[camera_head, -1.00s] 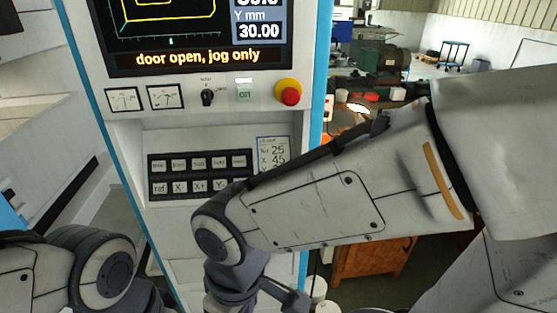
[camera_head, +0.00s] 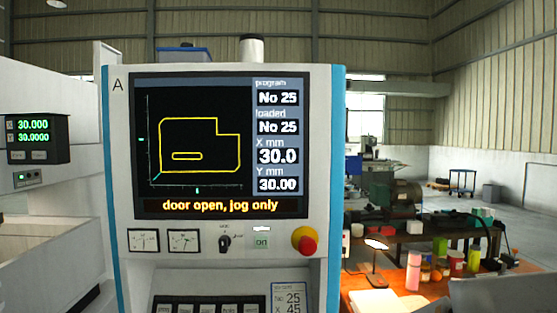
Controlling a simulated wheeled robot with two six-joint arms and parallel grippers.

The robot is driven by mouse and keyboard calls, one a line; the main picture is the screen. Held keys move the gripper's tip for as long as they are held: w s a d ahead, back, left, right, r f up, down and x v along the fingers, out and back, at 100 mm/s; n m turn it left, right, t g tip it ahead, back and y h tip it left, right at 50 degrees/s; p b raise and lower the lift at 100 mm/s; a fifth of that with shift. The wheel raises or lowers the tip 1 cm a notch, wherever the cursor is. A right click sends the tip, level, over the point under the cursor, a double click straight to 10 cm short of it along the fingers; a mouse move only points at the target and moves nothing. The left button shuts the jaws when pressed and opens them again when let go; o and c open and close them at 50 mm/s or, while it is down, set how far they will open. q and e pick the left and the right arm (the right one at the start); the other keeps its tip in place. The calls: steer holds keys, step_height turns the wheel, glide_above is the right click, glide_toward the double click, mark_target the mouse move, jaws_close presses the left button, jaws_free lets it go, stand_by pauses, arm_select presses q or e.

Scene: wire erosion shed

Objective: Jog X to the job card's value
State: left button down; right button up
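The control panel (camera_head: 119,185) faces me with its screen (camera_head: 190,150) lit. The screen reads program No 25, loaded No 25, X mm 30.0, Y mm 30.00, and "door open, jog only". The job card (camera_head: 290,299) at the panel's lower right reads No 25 and X 45; its lower part is cut off. The black key block (camera_head: 208,305) shows only its top row at the bottom edge, and the jog keys are out of view. Neither gripper is in view.
A red emergency knob on a yellow base (camera_head: 304,240), a rotary switch (camera_head: 224,242) and two dials (camera_head: 163,241) sit under the screen. A cluttered bench (camera_head: 420,285) stands at right.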

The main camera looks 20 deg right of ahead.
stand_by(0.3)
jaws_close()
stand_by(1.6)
